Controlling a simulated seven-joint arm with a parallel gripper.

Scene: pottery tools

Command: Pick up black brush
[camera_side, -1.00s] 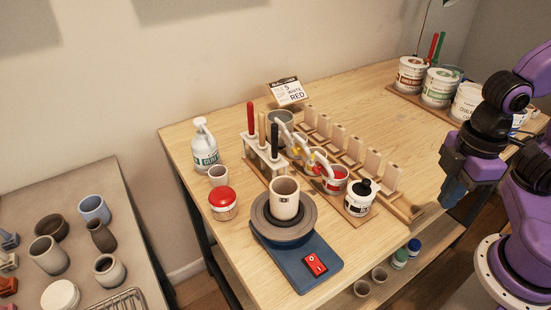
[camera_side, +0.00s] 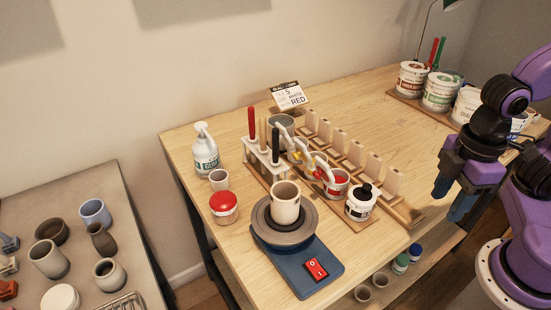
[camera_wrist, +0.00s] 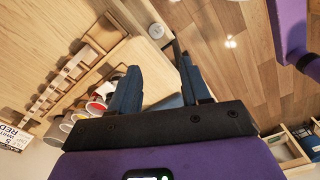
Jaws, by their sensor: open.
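The black brush (camera_side: 275,142) stands upright in a small white rack (camera_side: 266,166), at its right end. A tan-handled tool (camera_side: 262,132) and a red-handled one (camera_side: 252,121) stand in the same rack to its left. The lower part of the brush is hidden by the rack. My gripper (camera_side: 451,200) is open and empty past the table's right edge, far to the right of the brush. Its two blue fingers also show apart in the wrist view (camera_wrist: 160,68), where I cannot make out the brush.
A pottery wheel (camera_side: 285,224) with a beige cup (camera_side: 285,203) stands in front of the rack. A row of wooden holders (camera_side: 342,148) stands between rack and gripper.

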